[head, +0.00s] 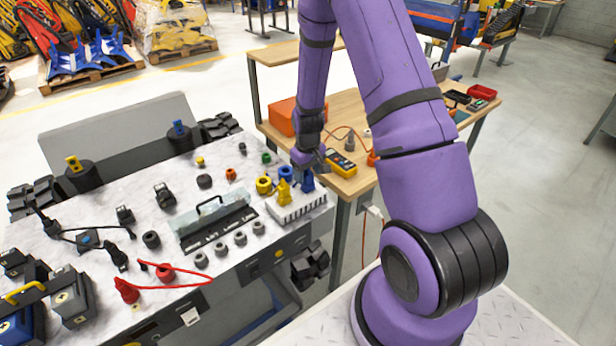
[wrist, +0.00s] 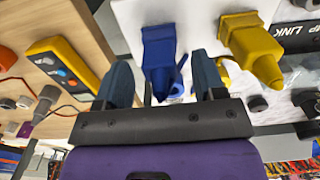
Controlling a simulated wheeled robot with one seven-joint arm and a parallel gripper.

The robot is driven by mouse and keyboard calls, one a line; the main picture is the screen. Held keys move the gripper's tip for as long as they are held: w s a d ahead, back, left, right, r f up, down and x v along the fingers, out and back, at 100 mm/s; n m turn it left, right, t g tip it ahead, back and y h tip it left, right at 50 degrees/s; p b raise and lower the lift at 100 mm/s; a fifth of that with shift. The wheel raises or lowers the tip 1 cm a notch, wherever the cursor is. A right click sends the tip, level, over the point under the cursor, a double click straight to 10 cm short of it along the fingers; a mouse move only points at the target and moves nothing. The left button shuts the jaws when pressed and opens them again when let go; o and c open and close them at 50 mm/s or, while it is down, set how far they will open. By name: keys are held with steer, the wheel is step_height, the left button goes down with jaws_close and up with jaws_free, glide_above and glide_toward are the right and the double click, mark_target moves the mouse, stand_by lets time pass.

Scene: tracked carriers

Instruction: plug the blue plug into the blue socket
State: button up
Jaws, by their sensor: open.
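The blue plug (head: 307,183) stands upright in the white rack (head: 302,212) at the right end of the marble-topped carrier. In the wrist view the blue plug (wrist: 158,52) shows between the two fingers of my gripper (wrist: 163,84), with gaps visible on both sides. My gripper (head: 308,162) is open, at the plug's upper end; I cannot tell whether a finger touches it. The blue socket (head: 285,173) is a round blue piece on the carrier top, just left of the plug. In the wrist view it is mostly hidden behind the plug and gripper.
A yellow plug (head: 283,193) stands close beside the blue one, with a yellow socket (head: 264,185) to its left. Grey, red and green sockets spread across the carrier top. A clear-lidded case (head: 212,222) lies left of the rack. A wooden table (head: 352,180) with a yellow meter (head: 341,162) adjoins behind.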

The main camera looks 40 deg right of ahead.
step_height(320, 180, up, 9)
steer(key=shift+f, duration=0.1)
stand_by(0.3)
steer(key=shift+a+r, duration=0.1)
steer(key=shift+r, duration=0.2)
steer(key=s+a+r+t, duration=0.1)
steer(key=s+a+r, duration=0.2)
steer(key=r, duration=0.4)
steer(key=s+a+r+t, duration=0.1)
steer(key=s+a+r, duration=0.15)
steer(key=r, duration=0.45)
steer(key=s+a+r+t, duration=0.1)
steer(key=s+a+r, duration=0.15)
steer(key=r, duration=0.45)
steer(key=s+a+r+t, duration=0.1)
steer(key=s+a+r, duration=0.1)
steer(key=s+r, duration=0.3)
steer(key=s+a+r+t, duration=0.1)
steer(key=s+a+r, duration=0.2)
steer(key=s, duration=1)
steer(key=shift+v, duration=1.05)
steer(key=shift+w, duration=0.2)
